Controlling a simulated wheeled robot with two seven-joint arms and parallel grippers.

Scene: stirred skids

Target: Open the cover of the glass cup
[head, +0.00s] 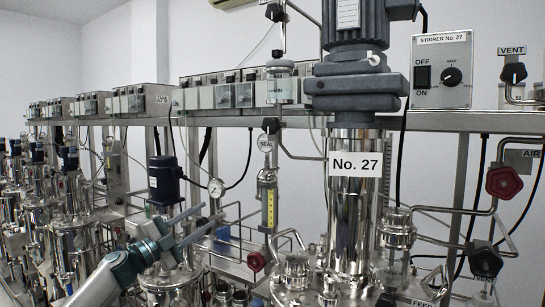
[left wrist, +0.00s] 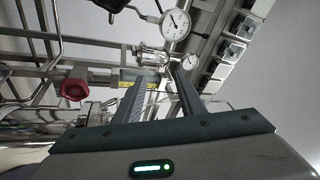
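A small clear glass cup (head: 281,92) with a round metal cover (head: 280,66) on top stands at shelf height, above the SEAL tag, left of the No. 27 stirrer. The cover sits on the cup. My left gripper (head: 212,212) is below and left of the cup, well apart from it, with its two fingers spread and nothing visible between them. In the left wrist view the open fingers (left wrist: 158,78) point towards pipes and a shiny cylinder (left wrist: 150,58); I cannot tell if that is the cup. My right gripper is not in view.
The No. 27 stirrer vessel (head: 352,215) stands right of the cup. A yellow-scaled gauge tube (head: 268,208) hangs below the cup. A pressure gauge (head: 216,188) is close to my left gripper. A red valve knob (head: 256,261) and several pipes crowd the space.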

